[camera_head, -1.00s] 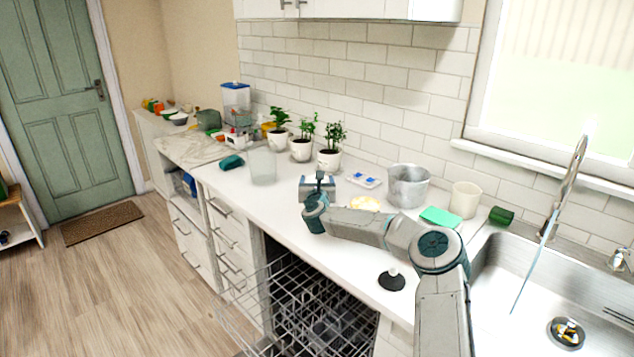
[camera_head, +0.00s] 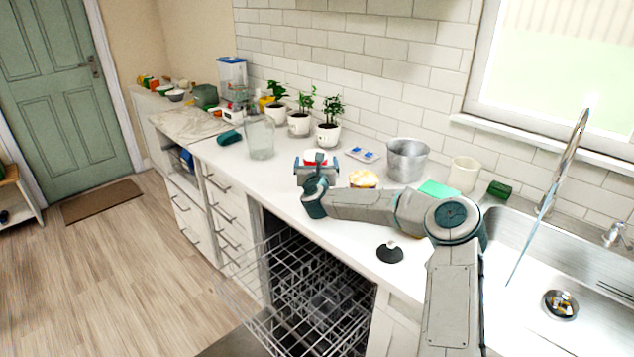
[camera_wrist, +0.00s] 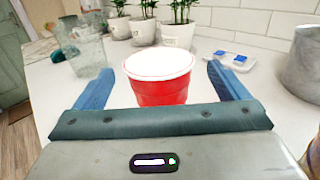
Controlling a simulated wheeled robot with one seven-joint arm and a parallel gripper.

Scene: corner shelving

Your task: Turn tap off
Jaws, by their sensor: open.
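The tap (camera_head: 562,165) is a tall metal spout over the sink at the right in the head view. A thin blue-grey stream of water (camera_head: 522,250) runs from it into the sink (camera_head: 590,305). A small metal fitting (camera_head: 614,234) stands on the sink's back edge at the far right; I cannot tell if it is the handle. My gripper (camera_head: 316,162) is over the counter, well left of the tap. In the wrist view my gripper (camera_wrist: 160,92) is open, with a red cup (camera_wrist: 160,88) with a white rim between or just beyond its fingers. The tap is outside the wrist view.
Potted plants (camera_head: 328,122), a clear jug (camera_head: 260,138), a metal pot (camera_head: 406,160) and a beige cup (camera_head: 464,174) stand along the counter. A black knobbed lid (camera_head: 390,253) lies near its front edge. The dishwasher rack (camera_head: 310,290) is pulled out below.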

